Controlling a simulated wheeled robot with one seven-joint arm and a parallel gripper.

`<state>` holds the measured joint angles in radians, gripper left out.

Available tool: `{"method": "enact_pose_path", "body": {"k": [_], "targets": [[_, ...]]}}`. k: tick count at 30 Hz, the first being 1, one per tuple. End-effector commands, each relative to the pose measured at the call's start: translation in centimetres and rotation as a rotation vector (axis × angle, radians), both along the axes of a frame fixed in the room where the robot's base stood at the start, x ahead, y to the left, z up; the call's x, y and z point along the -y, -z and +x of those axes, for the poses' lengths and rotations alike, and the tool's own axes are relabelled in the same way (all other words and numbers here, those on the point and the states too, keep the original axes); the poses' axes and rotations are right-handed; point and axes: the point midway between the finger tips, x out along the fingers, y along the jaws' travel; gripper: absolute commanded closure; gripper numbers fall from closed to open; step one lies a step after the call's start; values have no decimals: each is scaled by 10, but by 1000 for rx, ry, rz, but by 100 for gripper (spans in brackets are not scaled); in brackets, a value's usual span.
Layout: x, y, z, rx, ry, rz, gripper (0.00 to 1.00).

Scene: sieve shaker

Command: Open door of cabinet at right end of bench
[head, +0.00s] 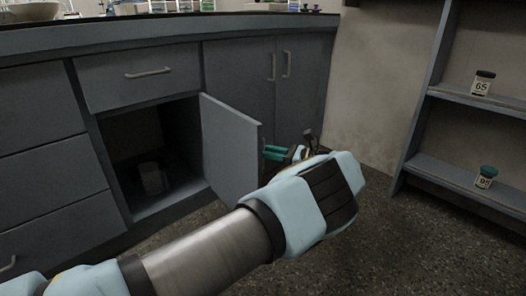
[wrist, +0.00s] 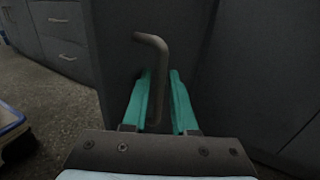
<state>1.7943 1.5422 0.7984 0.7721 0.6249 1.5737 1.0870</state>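The bench (head: 150,28) has a lower cabinet with its grey door (head: 231,150) swung out wide, hinged at the right of a dark opening. At the bench's right end a two-door cabinet (head: 285,85) with two upright handles is closed. My gripper (head: 272,152) is at the outer face of the swung-out door, near its free edge. In the wrist view a bent bar handle (wrist: 152,50) stands between the teal fingers (wrist: 160,85), which appear closed on both sides of it. The handle is hidden in the head view.
A pale container (head: 152,178) stands inside the open cabinet. Drawers (head: 145,75) are above and left of it. A shelf unit (head: 470,185) with two labelled jars stands at the right. Speckled floor (head: 370,230) is free between bench and shelf.

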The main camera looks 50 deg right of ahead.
Motion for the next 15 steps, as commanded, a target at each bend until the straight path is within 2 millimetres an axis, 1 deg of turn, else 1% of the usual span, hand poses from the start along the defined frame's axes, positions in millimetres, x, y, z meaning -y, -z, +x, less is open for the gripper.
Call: {"method": "enact_pose_path", "body": {"k": [5,8,15], "targets": [[1,-1,-1,1,1,-1,74],[4,-1,-8,0,2,-1,74],[18,0,-41,1,3,-2,74]]}}
